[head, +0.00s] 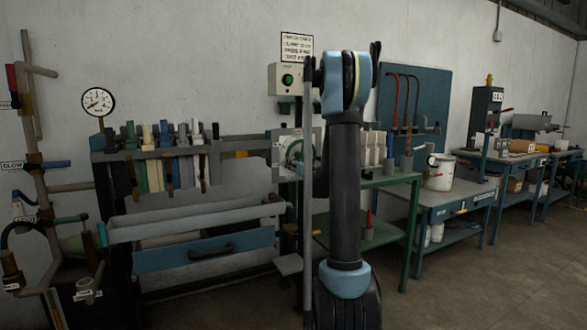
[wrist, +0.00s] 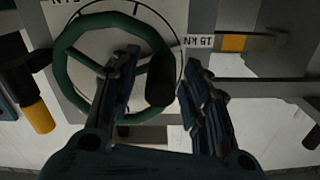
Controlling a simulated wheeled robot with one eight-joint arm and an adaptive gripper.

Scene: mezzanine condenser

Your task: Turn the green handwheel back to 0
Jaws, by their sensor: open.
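A dark knob (wrist: 160,80) shows at the wheel's right side. My gripper (wrist: 155,75) is open, with one finger over the wheel's face and the other right of its rim, the knob between them in the picture. I cannot tell whether either finger touches it. In the head view the handwheel (head: 294,152) is partly hidden by my arm. The 0 mark is not readable.
A yellow-ended bar (wrist: 38,115) is at left. In the head view a rack of coloured levers (head: 165,150) stands left, and a green table (head: 385,180) stands right. Open floor lies at lower right.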

